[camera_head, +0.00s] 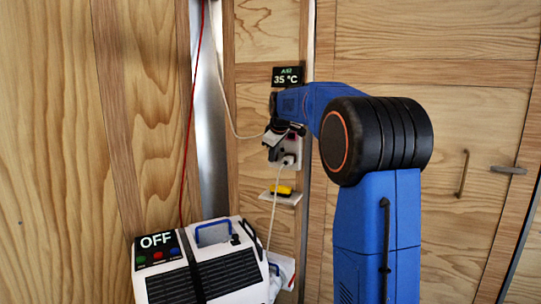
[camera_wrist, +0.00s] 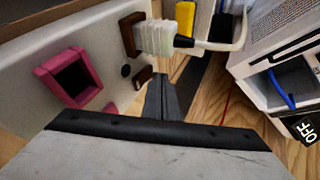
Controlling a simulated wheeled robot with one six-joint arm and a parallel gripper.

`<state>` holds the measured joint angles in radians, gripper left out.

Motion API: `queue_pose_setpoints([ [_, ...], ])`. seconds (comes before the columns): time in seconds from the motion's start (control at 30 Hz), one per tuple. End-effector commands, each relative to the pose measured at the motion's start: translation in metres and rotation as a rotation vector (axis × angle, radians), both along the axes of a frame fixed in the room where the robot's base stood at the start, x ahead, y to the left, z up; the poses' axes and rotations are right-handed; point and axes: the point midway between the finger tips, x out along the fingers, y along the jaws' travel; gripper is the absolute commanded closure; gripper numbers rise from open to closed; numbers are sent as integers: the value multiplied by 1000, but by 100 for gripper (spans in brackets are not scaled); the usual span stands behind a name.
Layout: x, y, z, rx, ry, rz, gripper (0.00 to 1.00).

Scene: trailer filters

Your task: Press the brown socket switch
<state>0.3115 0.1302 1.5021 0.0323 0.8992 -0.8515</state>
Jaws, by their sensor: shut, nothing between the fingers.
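The white socket panel (camera_head: 292,158) is on the wooden wall, partly hidden by my arm in the head view. In the wrist view the panel (camera_wrist: 30,52) has a brown socket (camera_wrist: 128,32) with a white plug (camera_wrist: 155,38) in it. The small brown switch (camera_wrist: 142,77) is below that socket. My gripper (camera_wrist: 160,78) is shut and empty, its tips just right of the brown switch; I cannot tell whether they touch it. In the head view my gripper (camera_head: 277,128) is at the panel's upper part, its fingers hard to make out.
A pink socket (camera_wrist: 70,78) and a small pink switch (camera_wrist: 110,108) are left of my fingers. A white and black machine (camera_head: 205,262) reading OFF stands below. A yellow item (camera_head: 281,190) lies on a small shelf. Cables hang nearby.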

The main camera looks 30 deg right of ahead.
Motion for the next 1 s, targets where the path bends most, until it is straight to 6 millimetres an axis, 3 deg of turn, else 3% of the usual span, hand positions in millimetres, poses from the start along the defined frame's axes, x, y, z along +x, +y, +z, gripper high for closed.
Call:
queue_pose_setpoints([
  [1.0,7,-10,1,0,-1,0,100],
])
